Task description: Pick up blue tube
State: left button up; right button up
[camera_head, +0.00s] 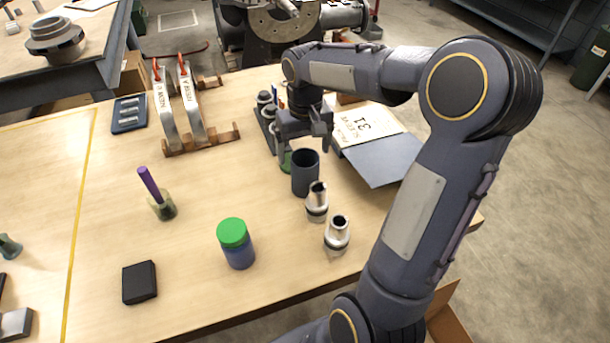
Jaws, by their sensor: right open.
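My right gripper (304,141) is over the back middle of the table, pointing down with its fingers apart. It is just behind and above an open dark blue cylinder (305,180) that stands upright. A small green thing (286,163) shows below the gripper, beside the cylinder. A narrow blue item (281,93) and a red one show partly behind the gripper; I cannot tell whether it is the blue tube. A blue jar with a green lid (236,243) stands nearer the front. My left gripper is not in view.
Two metal fittings (317,201) (337,234) stand right of the jar. A purple-handled tool (152,188) stands in a small pot at left. A black box (139,282) lies in front. Metal arcs (190,105) rest on wooden blocks.

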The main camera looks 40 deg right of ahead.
aim_at(305, 172)
jog(key=shift+w+d+f, duration=0.3)
jog(key=shift+f, duration=0.35)
jog(key=f, duration=0.2)
jog(key=f+p, duration=0.1)
jog(key=f, duration=0.4)
jog(key=shift+s+a+f, duration=0.1)
jog(key=shift+s+f, duration=0.05)
jog(key=shift+s, duration=0.1)
jog(key=c, duration=1.1)
